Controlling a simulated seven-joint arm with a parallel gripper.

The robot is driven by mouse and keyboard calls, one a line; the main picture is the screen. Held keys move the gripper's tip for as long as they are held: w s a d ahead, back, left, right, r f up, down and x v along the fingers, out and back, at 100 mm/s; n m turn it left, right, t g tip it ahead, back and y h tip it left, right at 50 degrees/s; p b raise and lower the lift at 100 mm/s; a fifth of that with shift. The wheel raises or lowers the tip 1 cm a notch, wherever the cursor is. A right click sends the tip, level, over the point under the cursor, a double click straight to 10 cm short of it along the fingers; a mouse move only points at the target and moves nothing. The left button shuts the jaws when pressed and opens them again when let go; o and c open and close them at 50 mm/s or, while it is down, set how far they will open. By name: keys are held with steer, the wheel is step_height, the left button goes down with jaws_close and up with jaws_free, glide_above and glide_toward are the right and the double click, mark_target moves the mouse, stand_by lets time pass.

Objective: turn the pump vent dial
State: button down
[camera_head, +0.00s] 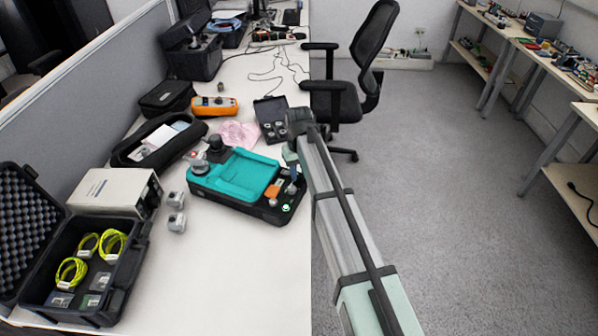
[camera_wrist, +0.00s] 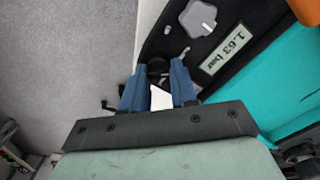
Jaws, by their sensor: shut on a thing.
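The pump unit, a black case with a teal tray top (camera_head: 245,177), lies on the white bench near its right edge. In the wrist view its black panel (camera_wrist: 172,42) carries a display reading 1.63 bar (camera_wrist: 222,48) and a grey knob (camera_wrist: 198,17). A small dark round dial (camera_wrist: 157,66) sits at the panel's edge. My gripper (camera_wrist: 159,72), with blue fingers, is shut on this dial, one finger on each side. The fingers partly hide the dial, and its markings cannot be read. In the head view my gripper (camera_head: 293,173) is at the unit's right end.
An open case with yellow cables (camera_head: 80,265) and a beige box (camera_head: 115,190) are further left. A pink cloth (camera_head: 238,134) and an open black box (camera_head: 272,119) lie behind. Front bench space is clear.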

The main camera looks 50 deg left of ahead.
steer(key=m, duration=0.8)
steer(key=shift+w+d+m, duration=0.1)
steer(key=shift+m, duration=0.2)
steer(key=m, duration=0.4)
steer(key=shift+d+m, duration=0.1)
steer(key=shift+m, duration=2.4)
steer(key=c, duration=0.9)
jaws_free()
